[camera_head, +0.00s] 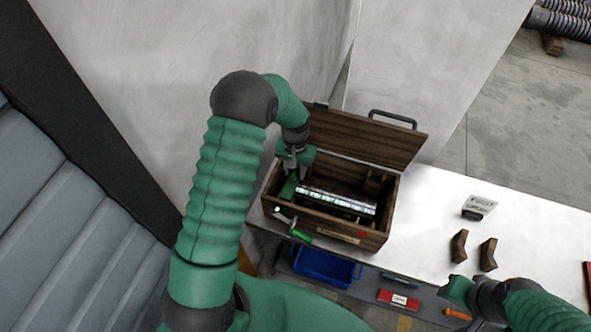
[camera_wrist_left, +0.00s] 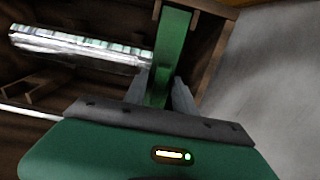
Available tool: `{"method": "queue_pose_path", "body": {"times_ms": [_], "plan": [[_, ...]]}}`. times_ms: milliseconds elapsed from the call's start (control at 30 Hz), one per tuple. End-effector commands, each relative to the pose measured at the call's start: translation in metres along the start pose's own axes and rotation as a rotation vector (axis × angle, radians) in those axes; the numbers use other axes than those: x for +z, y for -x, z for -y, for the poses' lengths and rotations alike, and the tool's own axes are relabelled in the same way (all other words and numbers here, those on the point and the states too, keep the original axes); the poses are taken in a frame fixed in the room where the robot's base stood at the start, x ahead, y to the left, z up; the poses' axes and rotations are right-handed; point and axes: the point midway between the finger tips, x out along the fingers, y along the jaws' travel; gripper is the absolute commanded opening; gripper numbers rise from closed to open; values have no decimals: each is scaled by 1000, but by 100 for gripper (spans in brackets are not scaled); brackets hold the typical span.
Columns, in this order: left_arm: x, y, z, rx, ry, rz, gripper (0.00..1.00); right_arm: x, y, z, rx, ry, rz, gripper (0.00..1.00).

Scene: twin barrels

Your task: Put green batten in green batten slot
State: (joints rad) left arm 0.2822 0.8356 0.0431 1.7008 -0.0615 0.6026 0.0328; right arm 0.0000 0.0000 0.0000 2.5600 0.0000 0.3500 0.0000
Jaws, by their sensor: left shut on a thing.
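A green batten (camera_head: 289,188) is at the left end of the open wooden box (camera_head: 340,232). My left gripper (camera_head: 291,164) reaches down into that end from above. In the left wrist view my left gripper (camera_wrist_left: 160,92) is shut on the green batten (camera_wrist_left: 174,48), whose far end lies by the box's wooden wall. Whether the batten rests in a slot cannot be told; no slot is clearly visible. My right gripper (camera_head: 458,290) is at the lower right, away from the box; its jaws are not clear.
A shiny silver cylinder (camera_head: 338,197) lies in the box beside the batten. The raised lid (camera_head: 365,137) stands behind. A green-handled tool (camera_head: 299,235) is at the box's front.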

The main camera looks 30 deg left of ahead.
Motion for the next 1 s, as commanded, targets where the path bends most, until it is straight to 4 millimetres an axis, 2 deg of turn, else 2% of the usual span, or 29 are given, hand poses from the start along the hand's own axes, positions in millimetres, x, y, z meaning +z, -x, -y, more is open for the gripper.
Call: {"method": "queue_pose_path", "body": {"times_ms": [1000], "plan": [[0, -26, 0, 0, 0, 1, 0, 4, -17, 0, 0, 0, 0, 36]]}}
